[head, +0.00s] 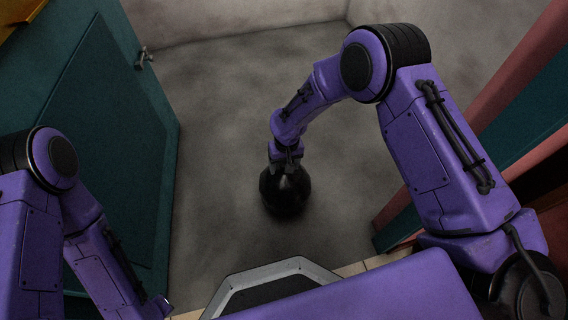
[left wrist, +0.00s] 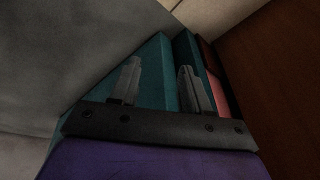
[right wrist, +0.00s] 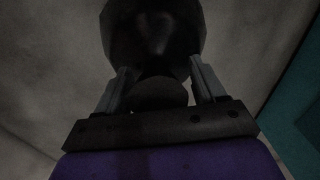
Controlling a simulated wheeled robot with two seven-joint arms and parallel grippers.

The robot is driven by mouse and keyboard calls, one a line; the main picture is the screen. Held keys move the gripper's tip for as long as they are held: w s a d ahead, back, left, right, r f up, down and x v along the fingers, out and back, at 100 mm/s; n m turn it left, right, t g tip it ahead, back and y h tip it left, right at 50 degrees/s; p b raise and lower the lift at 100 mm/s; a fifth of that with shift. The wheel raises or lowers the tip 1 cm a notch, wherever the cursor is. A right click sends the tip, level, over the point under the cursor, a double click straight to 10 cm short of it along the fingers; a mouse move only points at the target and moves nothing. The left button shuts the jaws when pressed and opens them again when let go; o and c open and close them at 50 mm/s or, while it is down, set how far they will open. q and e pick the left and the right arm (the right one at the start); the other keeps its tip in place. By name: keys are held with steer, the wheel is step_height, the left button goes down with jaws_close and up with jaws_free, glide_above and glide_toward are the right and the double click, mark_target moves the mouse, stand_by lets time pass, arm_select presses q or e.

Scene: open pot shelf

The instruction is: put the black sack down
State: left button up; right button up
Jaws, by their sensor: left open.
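The black sack (head: 285,194) is a dark, rounded bundle below my right gripper (head: 286,158) in the head view. In the right wrist view the sack (right wrist: 152,30) fills the top middle, and its narrower end sits between the two fingers of my right gripper (right wrist: 158,66), which look closed against it. The sack hangs at or just above the grey floor; I cannot tell whether it touches. My left gripper (left wrist: 160,66) has its fingers apart with nothing between them. In the head view it is mostly hidden at the bottom left.
A teal cabinet door (head: 105,125) with a metal handle (head: 145,57) stands on the left. Teal and pink panels (head: 515,105) stand on the right. The grey floor (head: 225,110) around the sack is clear, with pale walls at the back.

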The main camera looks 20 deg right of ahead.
arm_select(q)
steer(key=shift+n+t+y, duration=0.3)
steer(key=shift+n+t, duration=0.1)
steer(key=r+p, duration=0.3)
steer(key=w+r+p, duration=0.1)
steer(key=r+p, duration=0.1)
steer(key=shift+a+r, duration=0.2)
steer(key=shift+a, duration=0.05)
arm_select(e)
step_height(320, 180, up, 12)
steer(key=shift+d, duration=0.35)
steer(key=shift+r, duration=0.1)
steer(key=s+d+f+m+t, duration=0.1)
steer(key=s+d+f+m, duration=0.35)
steer(key=s+f, duration=0.9)
steer(key=s+d+r+m+t+h, duration=0.1)
steer(key=s+d+h, duration=0.1)
steer(key=s+d, duration=0.3)
steer(key=s+d+r+m+t+h, duration=0.1)
steer(key=s+d+h, duration=0.1)
steer(key=s+d, duration=0.4)
steer(key=s, duration=0.5)
steer(key=shift+d, duration=0.3)
